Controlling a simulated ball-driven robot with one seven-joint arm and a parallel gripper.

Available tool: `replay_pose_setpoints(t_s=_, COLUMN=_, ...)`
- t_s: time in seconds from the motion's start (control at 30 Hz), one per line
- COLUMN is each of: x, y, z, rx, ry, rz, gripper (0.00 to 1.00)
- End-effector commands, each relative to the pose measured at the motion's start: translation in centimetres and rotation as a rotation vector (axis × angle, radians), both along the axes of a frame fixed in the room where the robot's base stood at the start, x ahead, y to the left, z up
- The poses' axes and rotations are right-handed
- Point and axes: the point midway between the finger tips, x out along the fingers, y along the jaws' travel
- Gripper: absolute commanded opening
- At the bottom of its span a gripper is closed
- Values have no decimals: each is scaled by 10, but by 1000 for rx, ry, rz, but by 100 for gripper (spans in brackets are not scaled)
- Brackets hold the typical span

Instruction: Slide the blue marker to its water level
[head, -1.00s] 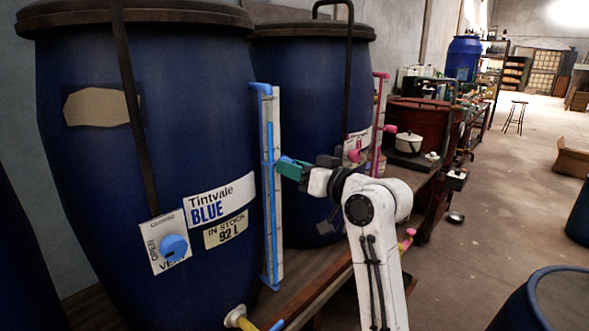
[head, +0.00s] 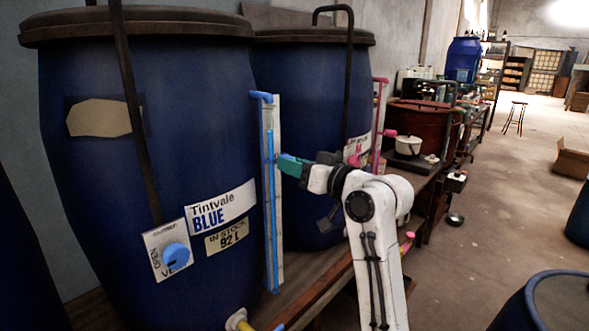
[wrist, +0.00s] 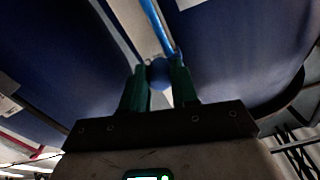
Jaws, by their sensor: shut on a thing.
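A blue vat labelled Tintvale BLUE (head: 100,180) stands at the left in the head view. A pale upright gauge board (head: 278,225) with a thin blue column (head: 270,215) stands at its right side. The column's top appears to lie above my gripper's height. My gripper (head: 284,163), with green fingers, is at the board, somewhat above its middle. In the wrist view my gripper (wrist: 159,68) is shut on the round blue marker (wrist: 159,76), beside the blue tube. In the head view the fingers largely hide the marker.
A second blue vat (head: 310,110) stands behind, with a pink gauge (head: 378,125) at its right. The vat's blue dial (head: 176,256) is at lower left. A wooden bench edge (head: 325,287) runs below my arm. Open floor (head: 500,220) lies to the right.

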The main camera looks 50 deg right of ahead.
Motion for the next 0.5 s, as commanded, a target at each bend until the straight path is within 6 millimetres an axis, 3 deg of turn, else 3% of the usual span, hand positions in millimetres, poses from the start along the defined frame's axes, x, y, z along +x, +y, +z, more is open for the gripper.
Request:
replay_pose_setpoints(t_s=0.03, x=0, y=0, z=18, rx=-1, ry=-1, rz=0, gripper=0)
replay_pose_setpoints(t_s=0.23, x=0, y=0, z=54, rx=0, ry=-1, rz=1, gripper=0)
replay_pose_setpoints(t_s=0.5, x=0, y=0, z=66, rx=0, ry=1, rz=0, gripper=0)
